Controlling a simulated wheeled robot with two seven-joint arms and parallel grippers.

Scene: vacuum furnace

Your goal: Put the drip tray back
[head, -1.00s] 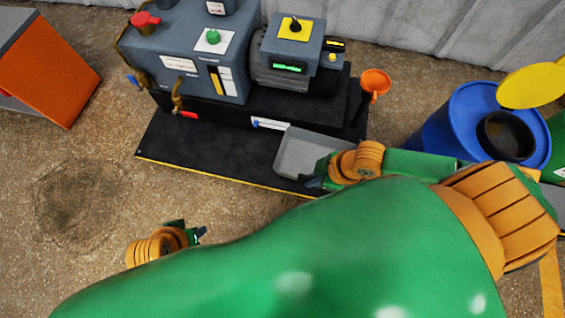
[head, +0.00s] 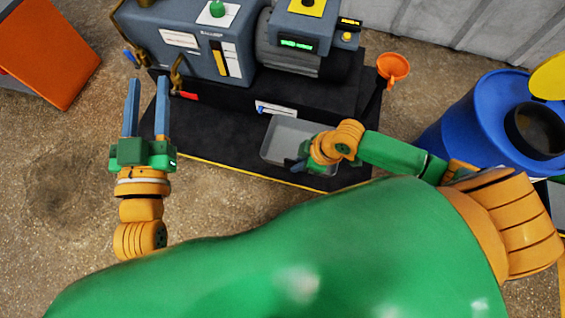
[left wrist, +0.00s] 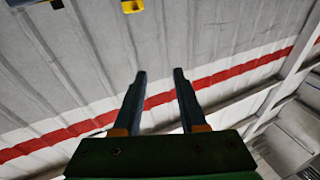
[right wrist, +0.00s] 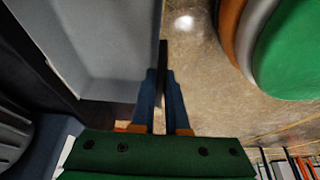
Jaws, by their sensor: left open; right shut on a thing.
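The grey drip tray (head: 284,130) lies over the front right part of the black base (head: 215,150) below the machine. I cannot tell whether it rests on the base or is held just above it. My right gripper (head: 300,163) is at the tray's front edge. In the right wrist view the fingers (right wrist: 160,85) are shut on the tray's thin wall, with the grey inside of the tray (right wrist: 105,45) to the left. My left gripper (head: 147,95) is open and empty, fingers pointing up the picture at the base's left end; the left wrist view shows nothing between its fingers (left wrist: 158,85).
The grey machine (head: 190,45) with valves and a red-handled drain (head: 185,95) stands behind the tray. An orange funnel (head: 393,67) is at the base's right end. A blue drum (head: 480,120) stands at right, an orange block (head: 45,50) at far left. Floor at left is clear.

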